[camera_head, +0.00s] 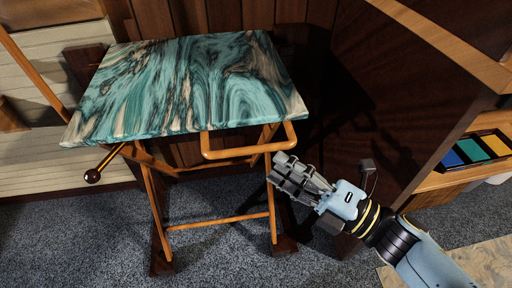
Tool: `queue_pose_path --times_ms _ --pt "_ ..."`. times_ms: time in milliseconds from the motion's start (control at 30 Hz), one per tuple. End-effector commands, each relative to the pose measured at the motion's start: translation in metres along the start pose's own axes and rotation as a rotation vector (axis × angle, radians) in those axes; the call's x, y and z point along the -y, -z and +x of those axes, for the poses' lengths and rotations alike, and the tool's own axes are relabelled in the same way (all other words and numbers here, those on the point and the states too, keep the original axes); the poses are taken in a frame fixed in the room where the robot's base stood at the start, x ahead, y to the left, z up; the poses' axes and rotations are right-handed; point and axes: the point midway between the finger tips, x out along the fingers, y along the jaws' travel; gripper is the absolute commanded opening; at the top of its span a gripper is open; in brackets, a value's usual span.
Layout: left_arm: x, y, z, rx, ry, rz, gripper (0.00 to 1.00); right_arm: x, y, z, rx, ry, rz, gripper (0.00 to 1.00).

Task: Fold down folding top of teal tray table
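The teal tray table (190,85) stands at the left and centre of the head view. Its marbled teal, black and cream top is up and roughly level on crossed wooden legs. A wooden loop (250,146) sits under the top's front right edge. A dark knob (92,176) on a short rod sticks out under the front left. My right gripper (278,176) is just below and right of the loop, near the right front leg. Its fingers look close together, but the gap between them is unclear. I see no contact with the table. My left gripper is not in view.
A dark wooden cabinet (385,110) stands close on the right, with a shelf holding a box of coloured panels (478,148). A wood-panelled wall is behind the table, and a cream slatted piece (45,80) is at the left. Grey carpet (80,240) in front is clear.

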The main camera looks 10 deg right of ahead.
Motion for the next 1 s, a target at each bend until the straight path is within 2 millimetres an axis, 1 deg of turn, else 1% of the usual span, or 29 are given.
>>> queue_pose_path --times_ms 33,100,200,300,400,500,733,767,1000 --pt "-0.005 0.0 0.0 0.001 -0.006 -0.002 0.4 -0.001 -0.001 0.012 0.002 -0.004 0.002 0.38" --pt "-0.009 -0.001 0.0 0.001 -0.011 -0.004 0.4 0.0 0.0 0.026 0.002 -0.003 0.003 0.38" --pt "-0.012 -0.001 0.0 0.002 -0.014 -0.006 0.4 0.0 -0.001 0.044 0.003 -0.002 0.004 0.38" --pt "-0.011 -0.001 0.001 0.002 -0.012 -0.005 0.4 0.001 0.0 0.057 0.003 0.0 0.006 0.38" --pt "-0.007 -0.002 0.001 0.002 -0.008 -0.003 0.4 0.001 0.0 0.066 0.002 0.0 0.005 0.38" --pt "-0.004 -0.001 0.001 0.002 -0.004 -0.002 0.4 0.001 0.0 0.069 0.002 0.001 0.005 0.38" --pt "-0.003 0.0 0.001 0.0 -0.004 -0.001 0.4 0.001 0.0 0.07 0.002 0.002 0.006 0.38" --pt "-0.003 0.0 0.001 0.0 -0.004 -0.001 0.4 0.001 0.0 0.07 0.003 0.002 0.006 0.36" --pt "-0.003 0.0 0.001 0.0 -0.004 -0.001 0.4 0.001 0.0 0.069 0.003 0.002 0.006 0.04"
